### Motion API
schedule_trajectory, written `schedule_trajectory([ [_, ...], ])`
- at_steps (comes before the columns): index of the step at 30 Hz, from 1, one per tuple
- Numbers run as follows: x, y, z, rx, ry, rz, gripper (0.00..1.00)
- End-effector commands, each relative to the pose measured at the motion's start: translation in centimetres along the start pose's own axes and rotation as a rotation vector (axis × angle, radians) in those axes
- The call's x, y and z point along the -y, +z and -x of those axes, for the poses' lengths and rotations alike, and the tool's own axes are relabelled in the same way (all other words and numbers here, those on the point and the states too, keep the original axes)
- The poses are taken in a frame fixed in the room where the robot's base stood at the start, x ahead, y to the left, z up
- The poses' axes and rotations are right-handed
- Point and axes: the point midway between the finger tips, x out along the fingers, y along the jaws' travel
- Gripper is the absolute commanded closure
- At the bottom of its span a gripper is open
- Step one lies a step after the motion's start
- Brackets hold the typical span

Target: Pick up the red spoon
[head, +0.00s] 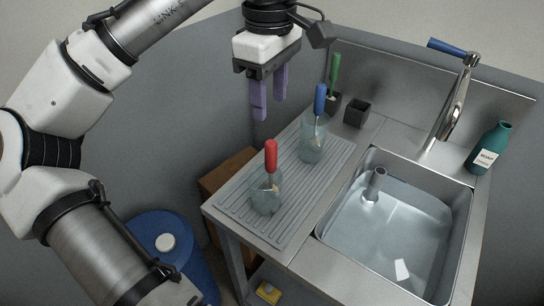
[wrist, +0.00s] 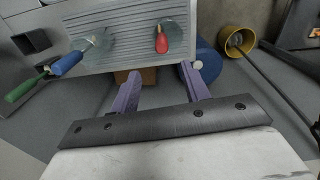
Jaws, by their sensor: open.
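The red spoon (head: 271,158) stands handle up in a clear glass (head: 266,196) on the ribbed drainboard (head: 240,222). In the wrist view its red handle (wrist: 162,42) shows beyond my fingers, near the top middle. My gripper (head: 270,112) has purple fingers, open and empty, and hangs above and behind the drainboard, apart from the spoon. In the wrist view my gripper (wrist: 160,78) has its fingers spread with nothing between them. The spoon's lower end is seen only dimly through the glass.
A blue-handled spoon (head: 320,100) stands in another glass (head: 313,146) behind. A green-handled utensil (head: 334,72) is in a dark holder beside a small black cup (head: 357,113). The water-filled sink (head: 455,215), faucet (head: 456,105) and soap bottle (head: 488,148) are at right.

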Motion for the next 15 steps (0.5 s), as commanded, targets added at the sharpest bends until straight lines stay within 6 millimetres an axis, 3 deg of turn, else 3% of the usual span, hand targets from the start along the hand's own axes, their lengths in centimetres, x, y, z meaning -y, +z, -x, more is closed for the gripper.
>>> schedule_trajectory([
  [10, 0.2, 0.1, -6.0, 0.004, -0.009, 0.001, 0.54],
  [15, 0.2, 0.0, -8.0, 0.0, -0.007, 0.002, 0.54],
])
